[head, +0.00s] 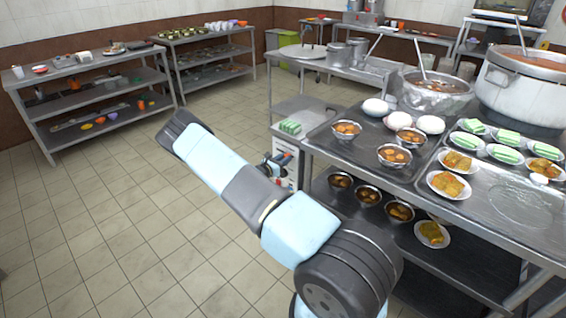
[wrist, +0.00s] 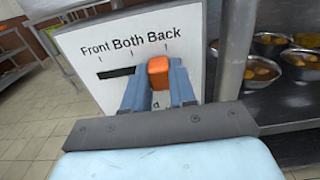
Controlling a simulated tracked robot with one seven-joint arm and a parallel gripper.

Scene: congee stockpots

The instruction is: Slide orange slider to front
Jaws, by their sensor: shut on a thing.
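The orange slider (wrist: 158,73) stands out from a white panel (wrist: 95,62) in the wrist view. It is at the right end of a dark horizontal slot (wrist: 115,73), below the printed word Back. The words Front and Both stand to the left, and the slot is empty on that side. My gripper (wrist: 158,84) has its two blue fingers on either side of the slider, shut on it. In the head view my gripper (head: 278,162) is at the white box (head: 291,158) beside the steel table, and the slider cannot be made out there.
A steel table leg (wrist: 233,50) stands close to the right of the panel. Bowls of food (wrist: 262,70) sit on the shelf beyond it. The steel table (head: 465,215) holds plates, bowls and big pots. Tiled floor (head: 120,230) is clear to the left.

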